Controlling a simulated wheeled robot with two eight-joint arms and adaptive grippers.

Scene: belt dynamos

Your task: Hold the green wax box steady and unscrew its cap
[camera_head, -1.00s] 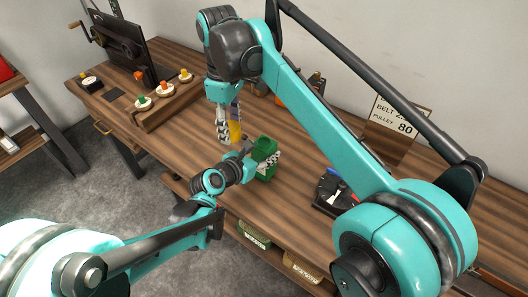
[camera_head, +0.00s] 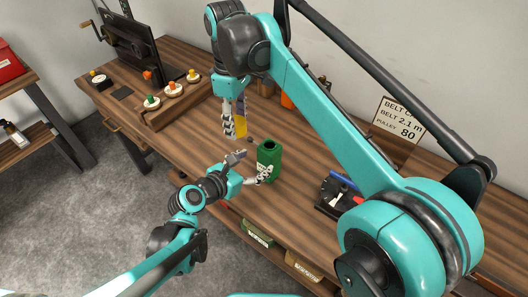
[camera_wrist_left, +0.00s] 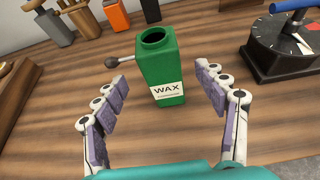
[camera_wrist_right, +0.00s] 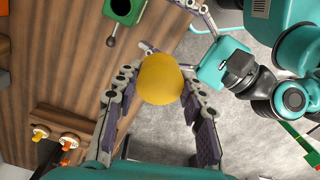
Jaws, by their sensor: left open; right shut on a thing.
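The green wax box (camera_head: 270,165) stands upright on the wooden bench, its round top opening uncovered. In the left wrist view the box (camera_wrist_left: 165,80) shows its WAX label and a dark knob on a thin stem at its left. My left gripper (camera_head: 250,169) is open, its fingers spread to either side in front of the box, with gaps visible in the left wrist view (camera_wrist_left: 162,88). My right gripper (camera_head: 235,122) is shut on the yellow cap (camera_wrist_right: 160,78) and holds it above the bench, to the left of the box and apart from it.
A black dial device (camera_head: 338,196) with blue and red parts sits right of the box. A wooden rack (camera_head: 180,100) with coloured knobs stands at left, near a black hand-crank machine (camera_head: 128,45). A sign (camera_head: 398,118) leans at the back. Bins (camera_head: 258,233) sit below the bench edge.

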